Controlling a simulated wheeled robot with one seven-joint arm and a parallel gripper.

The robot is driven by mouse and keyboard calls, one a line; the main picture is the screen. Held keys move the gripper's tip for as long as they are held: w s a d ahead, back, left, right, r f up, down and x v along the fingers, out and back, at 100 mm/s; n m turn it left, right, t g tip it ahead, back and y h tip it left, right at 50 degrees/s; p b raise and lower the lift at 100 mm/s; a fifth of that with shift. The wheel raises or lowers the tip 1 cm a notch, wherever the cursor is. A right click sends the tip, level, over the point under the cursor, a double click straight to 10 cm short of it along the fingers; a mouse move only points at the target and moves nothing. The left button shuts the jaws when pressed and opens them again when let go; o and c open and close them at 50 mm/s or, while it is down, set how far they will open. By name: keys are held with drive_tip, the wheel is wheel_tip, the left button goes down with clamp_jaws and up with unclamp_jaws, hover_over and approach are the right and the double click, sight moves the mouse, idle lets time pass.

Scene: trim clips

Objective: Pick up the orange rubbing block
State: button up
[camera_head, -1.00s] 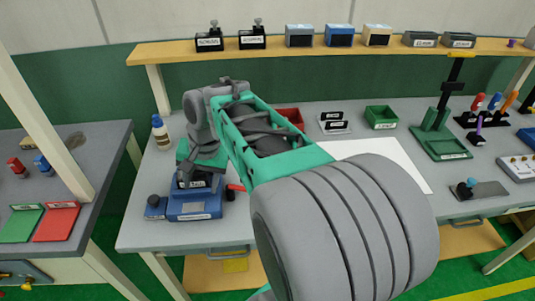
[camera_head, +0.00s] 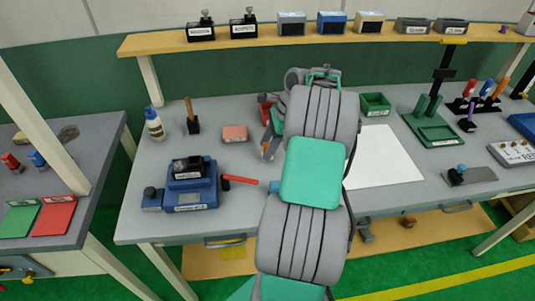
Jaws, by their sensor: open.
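A salmon-orange block (camera_head: 235,133), which looks like the rubbing block, lies flat on the grey workbench (camera_head: 222,105), left of my arm and behind the blue device. It is in full view with nothing on it. My gripper (camera_head: 268,148) shows only in part at the left edge of my arm, right of the block and apart from it. It is open; the arm hides much of it, and I see nothing held in it.
A blue device (camera_head: 190,190) and a red-handled tool (camera_head: 240,180) lie in front of the block. A glue bottle (camera_head: 154,124) and a wooden-handled brush (camera_head: 192,118) stand to its left. A shelf (camera_head: 285,40) runs above. A white sheet (camera_head: 385,158) lies to the right.

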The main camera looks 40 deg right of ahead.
drive_tip(key=shift+c, duration=0.4)
clamp_jaws()
